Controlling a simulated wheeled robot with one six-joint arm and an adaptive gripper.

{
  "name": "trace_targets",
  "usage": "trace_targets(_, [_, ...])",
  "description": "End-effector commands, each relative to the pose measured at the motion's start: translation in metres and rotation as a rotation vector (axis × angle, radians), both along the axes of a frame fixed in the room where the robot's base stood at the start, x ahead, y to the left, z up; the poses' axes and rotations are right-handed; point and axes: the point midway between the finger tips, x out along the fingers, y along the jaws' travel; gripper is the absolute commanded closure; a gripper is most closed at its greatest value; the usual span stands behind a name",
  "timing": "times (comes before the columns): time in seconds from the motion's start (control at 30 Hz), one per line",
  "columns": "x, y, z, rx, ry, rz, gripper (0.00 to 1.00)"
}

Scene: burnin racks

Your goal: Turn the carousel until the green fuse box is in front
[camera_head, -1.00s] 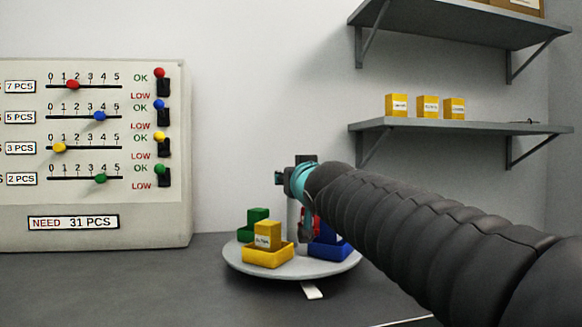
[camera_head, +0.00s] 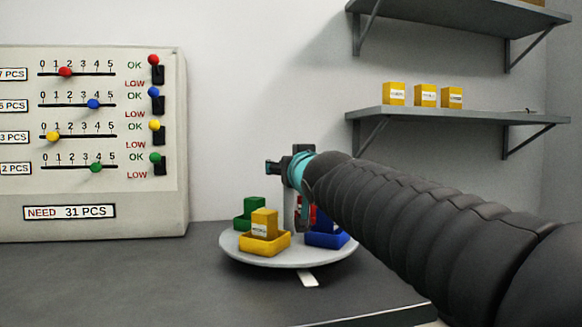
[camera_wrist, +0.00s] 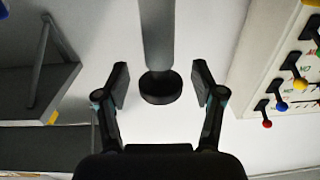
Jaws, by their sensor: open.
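The round grey carousel (camera_head: 290,257) stands on the bench. The green fuse box (camera_head: 251,208) sits in a green tray at its back left. A blue tray (camera_head: 325,240) is at the right; something red (camera_head: 312,214) shows partly behind my arm. My gripper (camera_head: 283,166) is over the carousel by its post. In the wrist view my gripper (camera_wrist: 160,84) is open, with the post's black knob (camera_wrist: 160,90) between its fingers; contact cannot be told.
A panel (camera_head: 100,150) with coloured sliders and switches stands at the left. A wall shelf (camera_head: 450,117) at the right holds yellow boxes (camera_head: 425,95), with another shelf (camera_head: 430,18) above. The bench left of the carousel is clear.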

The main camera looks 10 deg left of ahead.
Motion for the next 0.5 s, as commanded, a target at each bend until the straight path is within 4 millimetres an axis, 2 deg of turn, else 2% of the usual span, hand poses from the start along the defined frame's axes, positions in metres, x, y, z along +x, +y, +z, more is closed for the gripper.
trace_targets(0.17, [-0.013,-0.004,0.002,0.002,-0.002,0.002,0.32])
trace_targets(0.5, [-0.070,-0.024,0.001,0.002,-0.002,0.004,0.32])
